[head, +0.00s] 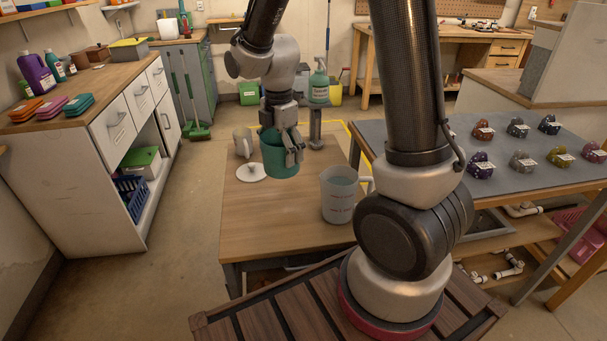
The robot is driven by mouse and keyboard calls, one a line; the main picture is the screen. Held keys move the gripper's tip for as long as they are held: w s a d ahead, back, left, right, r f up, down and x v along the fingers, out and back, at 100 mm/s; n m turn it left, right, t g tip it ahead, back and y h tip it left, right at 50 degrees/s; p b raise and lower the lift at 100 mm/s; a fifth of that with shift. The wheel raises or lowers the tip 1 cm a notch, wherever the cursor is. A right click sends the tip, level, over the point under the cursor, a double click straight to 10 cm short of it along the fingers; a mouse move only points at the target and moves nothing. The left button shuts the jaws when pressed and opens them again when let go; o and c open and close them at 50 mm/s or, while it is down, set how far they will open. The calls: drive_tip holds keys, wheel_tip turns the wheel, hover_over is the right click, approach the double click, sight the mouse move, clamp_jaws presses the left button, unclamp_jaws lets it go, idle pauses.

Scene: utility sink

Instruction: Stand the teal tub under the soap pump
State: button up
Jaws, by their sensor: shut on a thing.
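The teal tub (277,160) is upright over the wooden table in the head view. My gripper (293,150) is shut on its right wall, with fingers partly hiding the tub. Whether its base touches the table I cannot tell. The soap pump (319,84) is a teal bottle with a white label, raised on a grey stand (315,128) behind and right of the tub. The tub appears in front and left of the stand, not under the pump.
A white lid-like disc (251,172) and a light mug (242,141) are left of the tub. A clear measuring jug (339,194) stands in front right. Bare wooden tabletop (265,225) lies at the front left.

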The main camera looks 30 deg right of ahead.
drive_tip(key=w+d+r+m, duration=0.1)
drive_tip(key=d+r+m, duration=0.15)
drive_tip(key=d, duration=0.55)
drive_tip(key=w+d+r+m, duration=0.1)
drive_tip(key=d+r+m, duration=0.1)
drive_tip(key=d+m, duration=0.35)
drive_tip(key=shift+n, duration=0.8)
drive_tip(key=f, duration=0.4)
drive_tip(key=d+f, duration=0.1)
drive_tip(key=f, duration=0.8)
drive_tip(key=shift+s+d+f, duration=0.1)
drive_tip(key=shift+s+d, duration=0.1)
drive_tip(key=shift+d, duration=0.05)
drive_tip(key=w, duration=0.2)
drive_tip(key=w+d, duration=0.1)
drive_tip(key=w, duration=0.1)
drive_tip(key=shift+d+f, duration=0.1)
drive_tip(key=shift+f, duration=0.25)
drive_tip(key=shift+s+f, duration=0.1)
drive_tip(key=shift+f, duration=0.25)
drive_tip(key=shift+f, duration=0.1)
drive_tip(key=o, duration=0.9)
